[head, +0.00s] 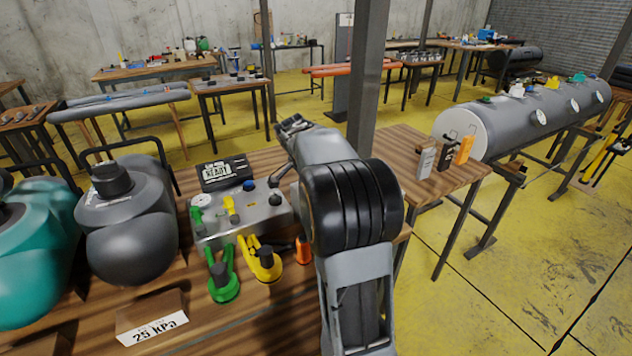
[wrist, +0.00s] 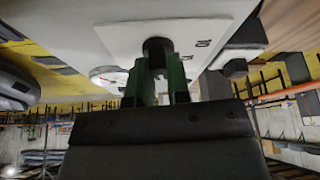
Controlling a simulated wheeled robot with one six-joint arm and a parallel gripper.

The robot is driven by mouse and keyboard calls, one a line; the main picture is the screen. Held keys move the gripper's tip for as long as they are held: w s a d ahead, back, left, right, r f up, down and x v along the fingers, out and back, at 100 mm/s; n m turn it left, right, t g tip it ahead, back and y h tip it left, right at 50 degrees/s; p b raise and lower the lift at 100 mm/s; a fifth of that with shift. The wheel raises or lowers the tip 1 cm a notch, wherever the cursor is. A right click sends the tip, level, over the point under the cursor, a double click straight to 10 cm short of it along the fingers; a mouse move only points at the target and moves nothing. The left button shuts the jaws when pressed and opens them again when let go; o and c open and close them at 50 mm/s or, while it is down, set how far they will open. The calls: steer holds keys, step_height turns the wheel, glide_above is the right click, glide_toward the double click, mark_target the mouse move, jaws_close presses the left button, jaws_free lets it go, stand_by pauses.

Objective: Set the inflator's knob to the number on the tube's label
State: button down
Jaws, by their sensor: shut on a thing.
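A label card (head: 152,330) in front of the grey tube (head: 130,225) reads 25 kPa. My gripper (wrist: 161,65) is shut on a dark round knob (wrist: 157,45) on a pale panel in the wrist view. Part of a number shows beside the knob, turned over, perhaps 10. The knob's pointer and setting are hidden.
Green (head: 222,275), yellow (head: 260,260) and orange (head: 303,250) fittings stand in front of the inflator. A grey steel post (head: 367,75) rises behind my arm. Yellow floor is open at the right.

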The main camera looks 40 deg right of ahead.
steer(key=shift+f, duration=0.2)
steer(key=c, duration=1.1)
jaws_free()
steer(key=shift+r, duration=0.1)
steer(key=p+v, duration=0.2)
steer(key=v, duration=1.1)
steer(key=shift+r, duration=0.35)
